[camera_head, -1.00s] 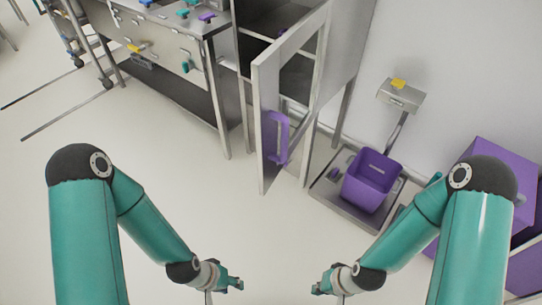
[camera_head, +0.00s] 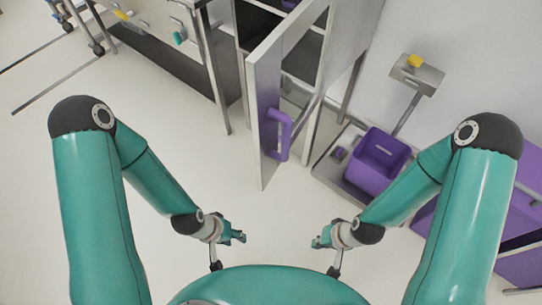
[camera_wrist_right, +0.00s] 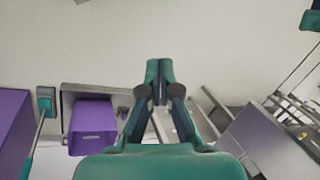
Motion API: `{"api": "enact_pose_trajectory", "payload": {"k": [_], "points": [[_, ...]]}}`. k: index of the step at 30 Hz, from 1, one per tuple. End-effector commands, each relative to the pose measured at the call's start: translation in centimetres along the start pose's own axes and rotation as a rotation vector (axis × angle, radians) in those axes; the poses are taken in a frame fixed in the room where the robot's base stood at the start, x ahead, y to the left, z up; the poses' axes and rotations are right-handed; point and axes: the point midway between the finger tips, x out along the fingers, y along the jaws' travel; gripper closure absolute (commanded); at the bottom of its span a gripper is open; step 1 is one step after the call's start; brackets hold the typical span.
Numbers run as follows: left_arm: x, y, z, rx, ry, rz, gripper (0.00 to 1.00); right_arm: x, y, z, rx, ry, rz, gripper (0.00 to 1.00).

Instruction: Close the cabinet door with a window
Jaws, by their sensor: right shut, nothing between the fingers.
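The grey metal cabinet door (camera_head: 263,95) stands open in the head view, swung out toward me from the cabinet (camera_head: 345,50). A purple handle (camera_head: 285,135) is on its face. The cabinet's dark inside shows behind the door. My left gripper (camera_head: 240,237) is low in the view, in front of the door and apart from it; its small fingers do not show clearly whether they are open. My right gripper (camera_head: 317,242) is to the right of the left one, also apart from the door. In the right wrist view its fingers (camera_wrist_right: 158,70) are together, with nothing between them.
A purple bin (camera_head: 377,160) stands on a floor scale (camera_head: 335,180) right of the door, below a display on a post (camera_head: 417,75). A larger purple box (camera_head: 520,210) is at the far right. A metal workbench (camera_head: 180,55) stands at upper left. The left floor is clear.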

Motion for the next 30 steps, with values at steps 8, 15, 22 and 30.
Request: {"api": "enact_pose_trajectory", "payload": {"k": [8,15,22,30], "points": [[0.0,0.0,0.0,0.0,0.0,0.0,0.6,-4.3,-0.4,-3.4,0.387,0.043,0.033,1.0],[-0.1,0.0,0.0,0.0,0.001,0.0,0.6,-13.8,-6.6,-7.4,1.199,0.027,-0.153,1.0],[0.0,0.0,0.0,0.0,0.001,0.0,0.6,-21.9,-13.7,-8.9,1.683,-0.163,-0.425,1.0],[1.0,-0.4,0.0,0.0,0.001,0.0,0.6,-21.9,-15.9,-9.3,1.773,-0.235,-0.481,1.0]]}}
